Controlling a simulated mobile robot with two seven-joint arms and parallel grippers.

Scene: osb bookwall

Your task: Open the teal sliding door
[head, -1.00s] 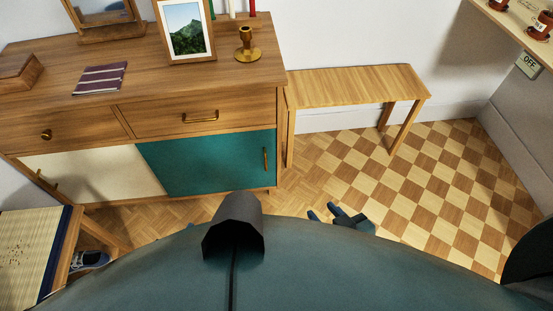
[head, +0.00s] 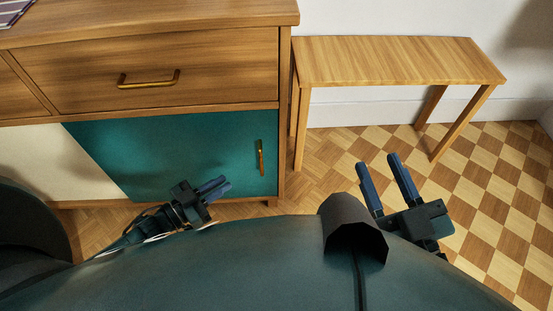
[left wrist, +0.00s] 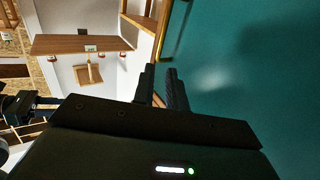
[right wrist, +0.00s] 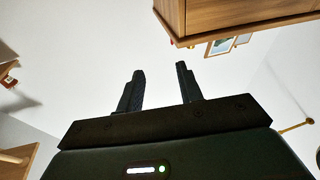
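The teal sliding door (head: 150,150) fills the lower right of the wooden cabinet, up against its right post. Its upright brass handle (head: 260,158) is near the door's right edge. My left gripper (head: 226,185) is in front of the teal door, left of and below the handle in the head view. Its fingers are narrowly apart and empty. In the left wrist view the teal surface (left wrist: 250,80) fills the right side, and the handle (left wrist: 177,30) is beyond the fingertips, not between them. My right gripper (head: 377,172) is open and empty over the floor, right of the cabinet.
A cream door panel (head: 50,160) is left of the teal one. A drawer with a brass pull (head: 150,80) is above. A wooden side table (head: 400,60) stands right of the cabinet, near my right gripper. Checkered floor (head: 480,200) is clear at the right.

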